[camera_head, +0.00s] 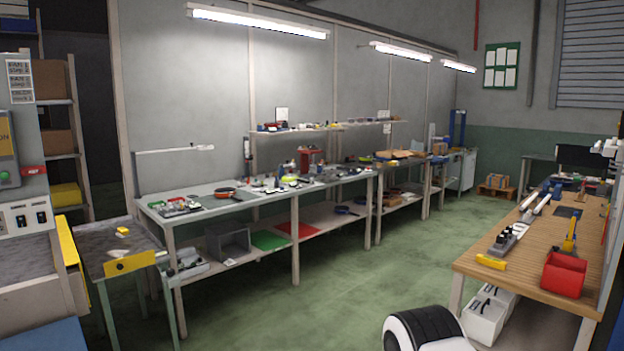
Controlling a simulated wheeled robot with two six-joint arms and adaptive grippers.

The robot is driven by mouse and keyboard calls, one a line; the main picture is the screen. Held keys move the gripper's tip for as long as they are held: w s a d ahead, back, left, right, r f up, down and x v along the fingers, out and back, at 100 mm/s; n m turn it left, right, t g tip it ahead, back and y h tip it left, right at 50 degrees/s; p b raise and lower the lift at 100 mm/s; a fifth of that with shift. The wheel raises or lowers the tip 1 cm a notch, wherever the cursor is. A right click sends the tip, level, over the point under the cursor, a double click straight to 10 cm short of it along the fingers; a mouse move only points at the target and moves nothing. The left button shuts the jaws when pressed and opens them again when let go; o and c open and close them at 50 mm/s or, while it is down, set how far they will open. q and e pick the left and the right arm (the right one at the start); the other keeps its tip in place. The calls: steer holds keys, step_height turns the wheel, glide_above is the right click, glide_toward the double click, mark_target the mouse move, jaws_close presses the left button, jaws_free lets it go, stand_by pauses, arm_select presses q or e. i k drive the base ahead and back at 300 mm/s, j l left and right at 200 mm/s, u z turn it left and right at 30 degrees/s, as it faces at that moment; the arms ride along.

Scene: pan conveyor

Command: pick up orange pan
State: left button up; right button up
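A small orange pan (226,191) lies on the top of the long grey workbench (160,211) along the wall, towards its left part. It looks orange with a dark inside, and its handle seems to point to the lower right. It is far off and small in the view. Neither of my grippers is in view.
Small parts and tools crowd the workbench on both sides of the pan. Green (270,240) and red (298,229) sheets lie on its lower shelf. A small side table (105,250) stands at the left. A wooden bench (535,262) with a red bin (564,275) stands right. Open green floor (330,290) lies between.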

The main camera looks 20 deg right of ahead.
mark_target(225, 192)
steer(key=i+l+z, duration=0.35)
steer(key=i, duration=0.7)
steer(key=i+z, duration=0.35)
steer(key=i, duration=1.3)
steer(key=i+l+u, duration=0.1)
steer(key=i, duration=1.15)
steer(key=i+l+u, duration=0.15)
steer(key=i, duration=0.45)
